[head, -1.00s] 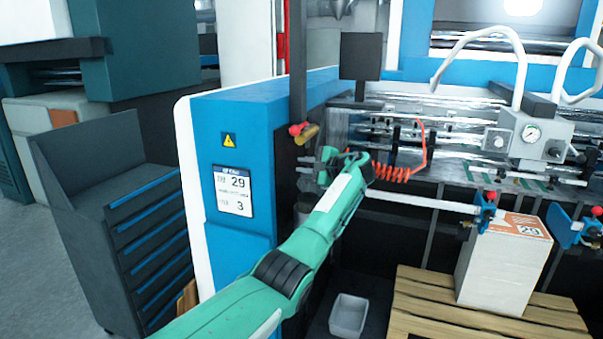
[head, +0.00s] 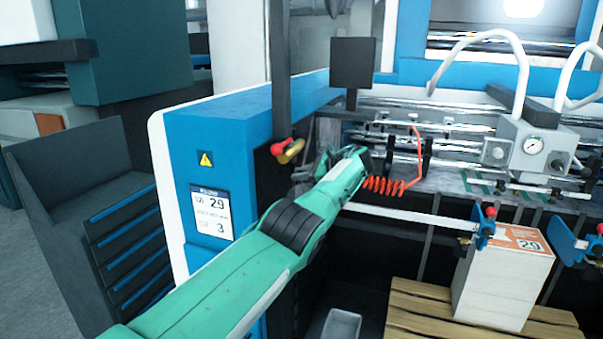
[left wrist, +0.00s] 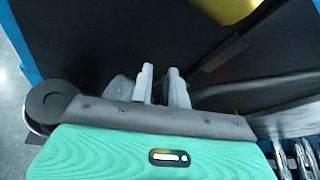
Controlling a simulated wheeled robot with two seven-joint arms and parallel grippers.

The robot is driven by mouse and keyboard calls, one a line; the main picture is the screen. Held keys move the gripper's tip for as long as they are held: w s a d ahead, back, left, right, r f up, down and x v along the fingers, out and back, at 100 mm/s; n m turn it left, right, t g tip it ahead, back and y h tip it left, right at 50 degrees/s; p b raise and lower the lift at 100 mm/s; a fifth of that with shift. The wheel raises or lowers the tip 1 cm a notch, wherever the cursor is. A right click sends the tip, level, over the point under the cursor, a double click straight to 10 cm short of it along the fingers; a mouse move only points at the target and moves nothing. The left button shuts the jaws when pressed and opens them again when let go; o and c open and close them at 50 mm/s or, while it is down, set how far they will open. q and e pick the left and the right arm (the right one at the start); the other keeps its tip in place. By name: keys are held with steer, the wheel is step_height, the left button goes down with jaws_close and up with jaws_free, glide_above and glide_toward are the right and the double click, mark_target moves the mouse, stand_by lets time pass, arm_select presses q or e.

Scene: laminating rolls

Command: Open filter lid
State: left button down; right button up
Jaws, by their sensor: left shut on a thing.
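My left arm reaches from the lower left to the dark recess at the end of the blue machine. My left gripper (head: 303,174) is at that recess, below the red and yellow valve handle, largely hidden behind my green wrist. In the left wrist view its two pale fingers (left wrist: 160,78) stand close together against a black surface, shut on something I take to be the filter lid. A grey rounded piece (left wrist: 120,87) shows just left of the fingers; the lid's outline and how far it is open cannot be made out. My right gripper is not in view.
The red and yellow valve handle (head: 287,150) is just above my gripper. A coiled orange hose (head: 384,186) hangs right of my wrist. The blue machine (head: 240,108) has a label panel. A stack (head: 497,287) sits on a wooden pallet (head: 405,325); a grey bin (head: 341,325) is below.

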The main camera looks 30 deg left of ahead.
arm_select(q)
steer(key=shift+w+f, duration=0.15)
steer(key=shift+f, duration=0.55)
steer(key=shift+d, duration=0.1)
steer(key=c, duration=1.6)
jaws_free()
steer(key=shift+o, duration=0.2)
steer(key=shift+r, duration=0.1)
